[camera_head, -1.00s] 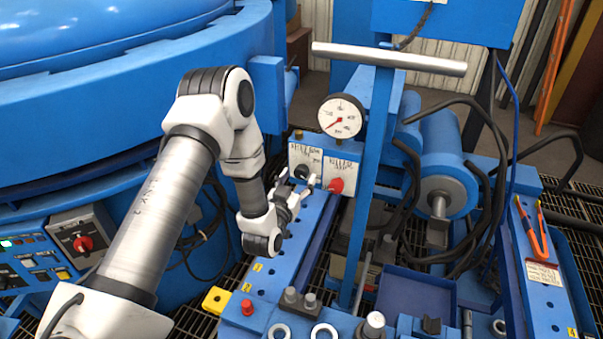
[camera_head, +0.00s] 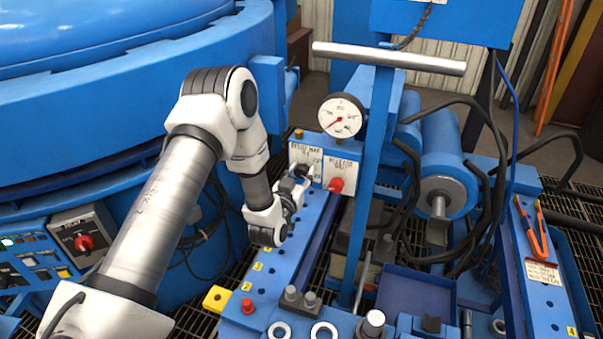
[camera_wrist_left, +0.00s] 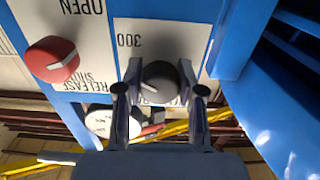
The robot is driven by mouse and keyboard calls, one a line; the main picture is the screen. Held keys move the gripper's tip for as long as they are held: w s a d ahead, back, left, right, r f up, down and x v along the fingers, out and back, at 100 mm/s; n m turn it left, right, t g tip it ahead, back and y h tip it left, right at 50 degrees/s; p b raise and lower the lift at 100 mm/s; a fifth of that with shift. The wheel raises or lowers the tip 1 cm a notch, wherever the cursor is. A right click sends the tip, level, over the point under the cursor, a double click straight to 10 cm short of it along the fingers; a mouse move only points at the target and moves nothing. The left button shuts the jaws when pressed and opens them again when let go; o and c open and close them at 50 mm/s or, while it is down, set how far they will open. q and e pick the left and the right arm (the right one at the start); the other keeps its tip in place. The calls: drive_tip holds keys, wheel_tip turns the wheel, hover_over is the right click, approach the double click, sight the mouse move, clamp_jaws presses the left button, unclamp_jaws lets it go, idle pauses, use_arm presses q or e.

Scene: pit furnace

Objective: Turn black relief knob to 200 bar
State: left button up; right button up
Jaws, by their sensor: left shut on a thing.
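The black relief knob (camera_wrist_left: 160,82) sits on a white label plate (camera_wrist_left: 178,35) in the left wrist view, with "300" printed beside it. My left gripper (camera_wrist_left: 160,95) has one finger on each side of the knob and is shut on it. In the head view my left gripper (camera_head: 299,178) reaches the left white plate (camera_head: 303,155) and partly hides the knob. The pressure gauge (camera_head: 341,115) above has a red needle pointing to the lower left; its numbers are too small to read. My right gripper is not in view.
A red knob (camera_head: 336,185) is on the plate just right of the black one; it also shows in the left wrist view (camera_wrist_left: 52,59). A blue post (camera_head: 367,180) with a grey crossbar stands to the right. The large blue furnace body (camera_head: 110,100) is at the left.

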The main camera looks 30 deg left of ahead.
use_arm(q)
drive_tip(key=n+b, duration=0.4)
drive_tip(key=n, duration=0.2)
drive_tip(key=shift+n, duration=0.3)
drive_tip(key=n+b, duration=0.3)
drive_tip(key=n, duration=0.1)
drive_tip(key=shift+r+n, duration=0.1)
drive_tip(key=shift+n, duration=0.3)
drive_tip(key=o, duration=1.2)
drive_tip(key=shift+c, duration=0.2)
